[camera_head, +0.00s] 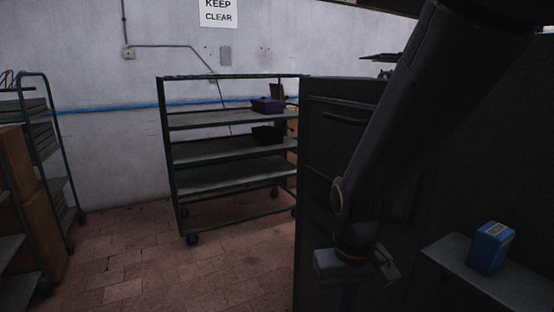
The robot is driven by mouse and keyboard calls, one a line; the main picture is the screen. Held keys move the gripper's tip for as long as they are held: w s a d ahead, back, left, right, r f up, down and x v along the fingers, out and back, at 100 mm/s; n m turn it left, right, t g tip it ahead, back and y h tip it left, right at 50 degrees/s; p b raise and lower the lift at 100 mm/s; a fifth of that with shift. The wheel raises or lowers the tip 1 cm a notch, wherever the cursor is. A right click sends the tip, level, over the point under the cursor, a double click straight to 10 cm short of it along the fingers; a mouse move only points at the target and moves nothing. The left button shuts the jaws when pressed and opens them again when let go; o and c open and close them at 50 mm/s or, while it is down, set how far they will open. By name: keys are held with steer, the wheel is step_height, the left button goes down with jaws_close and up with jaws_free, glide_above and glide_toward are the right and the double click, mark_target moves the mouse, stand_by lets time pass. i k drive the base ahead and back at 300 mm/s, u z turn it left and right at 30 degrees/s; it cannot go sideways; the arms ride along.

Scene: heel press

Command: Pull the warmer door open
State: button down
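A dark cabinet front (318,190), which looks like the warmer, stands right of centre, partly hidden behind my arm. A horizontal bar (345,117) that looks like a handle runs across its upper part. I cannot tell from this view whether its door is shut or ajar. My gripper (349,296) hangs low in front of the cabinet, pointing down, below and apart from that bar in the picture. Its fingers are dark and run to the bottom edge, so their opening and anything between them cannot be made out.
A grey shelf (505,288) with a blue box (490,248) on it juts out at the lower right. A green wheeled rack (225,181) stands behind, left of the cabinet. Another rack (62,180) and brown boxes (36,215) stand at far left. The tiled floor (135,250) between is clear.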

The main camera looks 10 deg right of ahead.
mark_target(334, 127)
steer(key=k, duration=0.65)
steer(key=u, duration=0.5)
steer(key=i, duration=1.15)
steer(key=z, duration=0.55)
